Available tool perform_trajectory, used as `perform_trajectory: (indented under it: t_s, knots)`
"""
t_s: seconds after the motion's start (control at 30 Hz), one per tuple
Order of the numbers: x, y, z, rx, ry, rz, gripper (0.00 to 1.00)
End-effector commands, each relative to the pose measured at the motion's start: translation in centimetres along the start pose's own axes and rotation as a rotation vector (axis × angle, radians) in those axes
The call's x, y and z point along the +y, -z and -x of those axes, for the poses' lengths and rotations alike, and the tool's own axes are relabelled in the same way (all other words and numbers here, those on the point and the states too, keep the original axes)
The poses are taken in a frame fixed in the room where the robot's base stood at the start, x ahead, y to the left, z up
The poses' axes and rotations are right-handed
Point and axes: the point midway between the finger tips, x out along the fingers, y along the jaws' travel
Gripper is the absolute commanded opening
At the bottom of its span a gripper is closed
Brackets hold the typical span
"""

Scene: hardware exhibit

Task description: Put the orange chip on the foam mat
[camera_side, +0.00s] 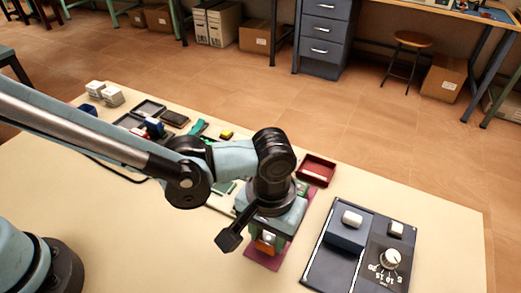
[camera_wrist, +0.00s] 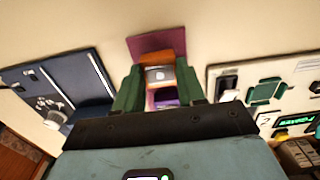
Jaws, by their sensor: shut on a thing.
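The orange chip (camera_side: 265,246) is held between the jaws of my gripper (camera_side: 267,238), over the foam mat. In the wrist view the chip (camera_wrist: 172,58) is a small orange block with a pale grey face, between the two dark green fingers of my gripper (camera_wrist: 160,80). The foam mat (camera_side: 259,261) is flat and magenta-pink, partly hidden under my gripper. It also shows in the wrist view (camera_wrist: 150,42), just beyond the chip. I cannot tell whether the chip touches the mat. A small purple thing (camera_wrist: 166,96) shows between the fingers, nearer the palm.
A dark blue control panel (camera_side: 318,270) with a white knob and buttons stands right of the mat. A red tray (camera_side: 317,170) lies behind it. Small blocks and dark trays (camera_side: 151,108) crowd the table's back left.

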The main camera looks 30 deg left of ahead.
Motion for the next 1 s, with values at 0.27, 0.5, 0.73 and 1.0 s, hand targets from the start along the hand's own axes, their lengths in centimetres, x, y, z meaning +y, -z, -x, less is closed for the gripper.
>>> perform_trajectory:
  t_s: [0.27,0.5,0.73,1.0]
  knots:
    - [0.0,0.0,-0.31,0.0,0.0,0.0,0.17]
    - [0.0,0.0,-0.56,0.0,0.0,0.0,0.17]
    - [0.0,0.0,-0.66,0.0,0.0,0.0,0.42]
    - [0.0,0.0,-0.66,0.0,0.0,0.0,0.69]
